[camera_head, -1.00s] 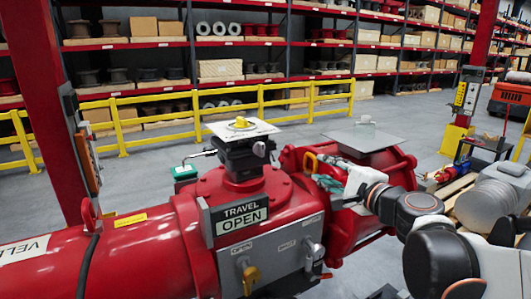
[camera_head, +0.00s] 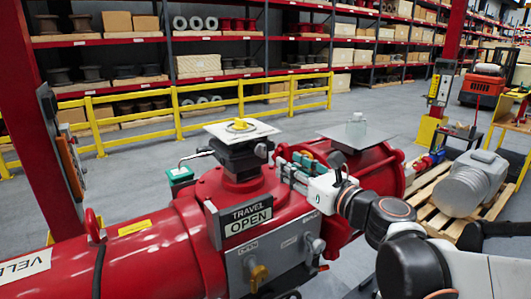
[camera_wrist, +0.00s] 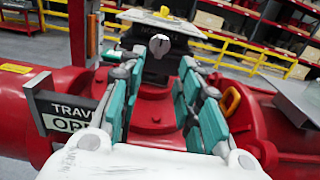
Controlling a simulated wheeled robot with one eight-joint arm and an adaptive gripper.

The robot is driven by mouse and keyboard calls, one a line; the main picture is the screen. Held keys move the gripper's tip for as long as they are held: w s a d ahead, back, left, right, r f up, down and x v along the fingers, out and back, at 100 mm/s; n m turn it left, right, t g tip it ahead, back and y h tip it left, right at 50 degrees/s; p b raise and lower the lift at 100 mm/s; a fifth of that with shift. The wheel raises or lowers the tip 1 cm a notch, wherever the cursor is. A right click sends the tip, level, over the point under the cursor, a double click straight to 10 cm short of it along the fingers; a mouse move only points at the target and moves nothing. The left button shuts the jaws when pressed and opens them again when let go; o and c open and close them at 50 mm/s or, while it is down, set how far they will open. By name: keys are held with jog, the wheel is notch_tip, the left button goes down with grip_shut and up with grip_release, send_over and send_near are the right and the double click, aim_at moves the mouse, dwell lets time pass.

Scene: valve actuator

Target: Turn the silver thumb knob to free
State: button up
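The silver thumb knob (camera_wrist: 159,44) sticks out from the side of a black box on top of the red valve actuator (camera_wrist: 155,115). It also shows as a small silver knob in the head view (camera_head: 262,150). My gripper (camera_wrist: 161,66) has teal-padded fingers and is open, one finger to each side of the knob's line in the wrist view. The fingers are apart from each other, with nothing between them. The knob appears beyond the fingertips, and no contact shows. In the head view my gripper (camera_head: 284,165) is just right of the black box (camera_head: 240,160).
A white plate with a yellow knob (camera_head: 240,124) tops the black box. A TRAVEL OPEN sign (camera_head: 247,217) and a grey panel (camera_head: 275,262) with a yellow lever are on the front. A flat grey plate (camera_head: 355,137) is to the right. Yellow railing (camera_head: 210,106) stands behind.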

aim_at(265, 151)
jog(key=p+x, duration=0.1)
jog(key=x, duration=0.9)
jog(key=shift+w+a, duration=0.15)
grip_shut()
